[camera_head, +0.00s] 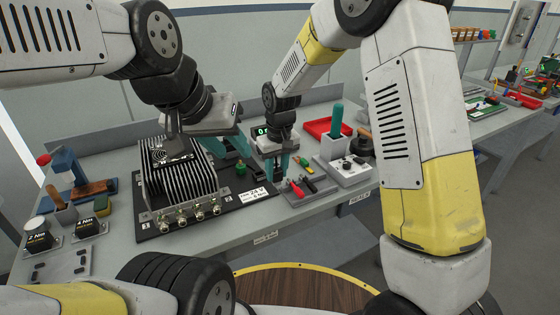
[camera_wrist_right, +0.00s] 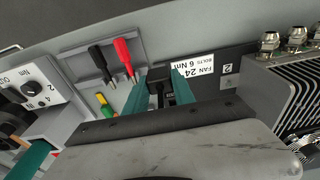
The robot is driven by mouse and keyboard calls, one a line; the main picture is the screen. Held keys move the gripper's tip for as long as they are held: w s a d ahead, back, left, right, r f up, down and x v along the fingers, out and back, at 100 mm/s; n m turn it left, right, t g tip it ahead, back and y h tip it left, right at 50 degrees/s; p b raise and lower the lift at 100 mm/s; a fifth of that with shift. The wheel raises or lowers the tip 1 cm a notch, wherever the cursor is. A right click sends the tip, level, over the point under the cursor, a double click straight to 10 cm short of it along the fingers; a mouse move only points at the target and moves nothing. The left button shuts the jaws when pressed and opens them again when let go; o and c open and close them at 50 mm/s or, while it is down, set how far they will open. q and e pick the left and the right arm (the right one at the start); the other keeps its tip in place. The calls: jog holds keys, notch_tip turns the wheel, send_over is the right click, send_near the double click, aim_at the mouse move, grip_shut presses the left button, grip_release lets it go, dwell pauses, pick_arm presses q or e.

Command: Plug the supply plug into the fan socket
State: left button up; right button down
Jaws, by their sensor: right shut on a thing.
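My right gripper (camera_head: 276,172) is low over the black base plate's right edge, just above the white FAN 24 label (camera_head: 255,195). In the right wrist view its teal fingers (camera_wrist_right: 160,92) are shut on a small black part, which I take to be the supply plug (camera_wrist_right: 158,76). The label (camera_wrist_right: 204,66) lies just beside the fingers there. The fan socket is not clearly seen; whether the plug touches it, I cannot tell. My left gripper (camera_head: 230,150) hangs over the back right of the finned unit, its teal fingers apart and apparently empty.
The finned metal unit (camera_head: 180,184) with several round connectors stands on the black plate (camera_head: 150,228). A grey tray (camera_head: 312,190) with red and black leads lies right of the plate. A grey dial box (camera_head: 348,172) and red bin (camera_head: 326,128) stand further right.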

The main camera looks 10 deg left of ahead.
aim_at(275, 170)
jog(key=shift+s+d, duration=0.1)
jog(key=shift+s, duration=0.25)
jog(key=shift+r, duration=0.15)
jog(key=shift+r, duration=2.05)
